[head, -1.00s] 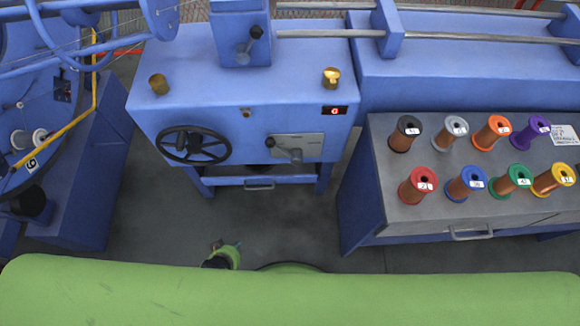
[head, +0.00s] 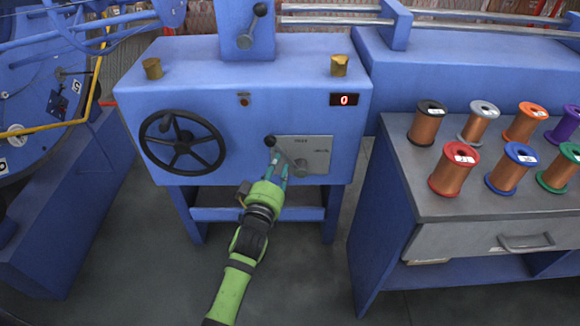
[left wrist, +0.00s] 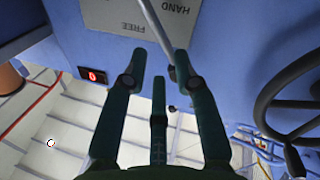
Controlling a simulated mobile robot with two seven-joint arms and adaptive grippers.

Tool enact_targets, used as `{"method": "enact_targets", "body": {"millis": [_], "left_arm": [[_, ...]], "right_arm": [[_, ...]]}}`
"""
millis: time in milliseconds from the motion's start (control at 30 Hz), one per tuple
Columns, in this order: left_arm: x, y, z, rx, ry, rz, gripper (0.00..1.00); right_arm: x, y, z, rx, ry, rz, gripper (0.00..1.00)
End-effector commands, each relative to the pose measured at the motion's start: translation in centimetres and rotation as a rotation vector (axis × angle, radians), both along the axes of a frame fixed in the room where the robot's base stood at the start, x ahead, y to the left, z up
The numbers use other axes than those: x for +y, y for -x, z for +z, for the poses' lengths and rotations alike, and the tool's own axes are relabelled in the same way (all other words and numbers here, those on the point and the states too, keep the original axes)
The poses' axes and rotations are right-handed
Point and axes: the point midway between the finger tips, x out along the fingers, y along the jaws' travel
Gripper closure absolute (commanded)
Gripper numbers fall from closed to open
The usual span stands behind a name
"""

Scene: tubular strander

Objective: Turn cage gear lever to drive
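The cage gear lever (head: 281,153) is a grey arm with a black knob, on a grey plate (head: 315,156) on the blue cabinet's front. It points up and left from its hub. In the left wrist view the grey lever shaft (left wrist: 155,27) crosses the plate (left wrist: 133,18), whose readable words are HAND and FREE. My left gripper (head: 277,163) is just below the knob in the head view. In the left wrist view its green fingers (left wrist: 158,66) are apart, with the shaft running down behind the right finger. Whether they touch the lever I cannot tell. My right gripper is not in view.
A black handwheel (head: 182,142) is left of the lever. A red display (head: 344,100) reads 0. A second lever (head: 250,28) stands above on the cabinet. A grey-topped bench (head: 450,205) with several spools is at the right. The floor (head: 290,285) in front is clear.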

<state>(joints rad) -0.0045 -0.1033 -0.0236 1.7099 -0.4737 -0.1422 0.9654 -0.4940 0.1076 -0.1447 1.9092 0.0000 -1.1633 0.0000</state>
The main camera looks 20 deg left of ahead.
Motion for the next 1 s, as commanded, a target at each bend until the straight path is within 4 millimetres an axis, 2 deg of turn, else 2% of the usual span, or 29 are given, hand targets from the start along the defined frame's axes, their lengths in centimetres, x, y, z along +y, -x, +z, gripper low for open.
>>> {"method": "enact_targets", "body": {"millis": [400, 533, 767, 800, 867, 1000], "left_arm": [[0.2, -5.8, -0.1, 0.002, -0.002, -0.001, 0.71], [0.3, -6.5, 0.0, 0.003, -0.002, -0.001, 0.71], [0.3, -6.6, 0.0, 0.003, -0.002, -0.001, 0.71], [0.3, -6.6, 0.0, 0.003, -0.002, -0.001, 0.75], [0.3, -6.6, 0.0, 0.003, -0.002, -0.001, 0.99], [0.3, -6.6, 0.0, 0.004, -0.002, -0.001, 1.0]], "right_arm": [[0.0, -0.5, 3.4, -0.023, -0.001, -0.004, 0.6], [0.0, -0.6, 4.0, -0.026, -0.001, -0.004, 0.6], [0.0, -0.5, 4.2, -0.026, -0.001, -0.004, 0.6], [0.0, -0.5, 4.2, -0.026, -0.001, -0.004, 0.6], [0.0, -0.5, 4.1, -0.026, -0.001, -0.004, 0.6], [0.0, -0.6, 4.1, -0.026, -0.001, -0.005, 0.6]]}}
